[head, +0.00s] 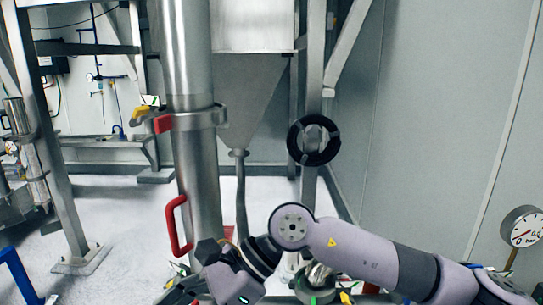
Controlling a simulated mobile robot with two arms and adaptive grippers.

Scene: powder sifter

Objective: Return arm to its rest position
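My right arm (370,260) comes in from the lower right. It is bent at a round joint near the middle of the head view, and its forearm reaches down and left to the bottom edge. My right gripper (182,290) shows only as dark parts at the bottom edge, in front of the foot of the steel column. Its fingertips are cut off or unclear, so I cannot tell whether it is open or holds anything. My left arm and gripper are not in view.
A steel column (187,60) with a red handle (178,228) stands close to my forearm. Behind are a hopper (245,90) and a black handwheel (314,141) on a post. A pressure gauge (522,227) is at the right. Pale floor (115,215) is open at the left.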

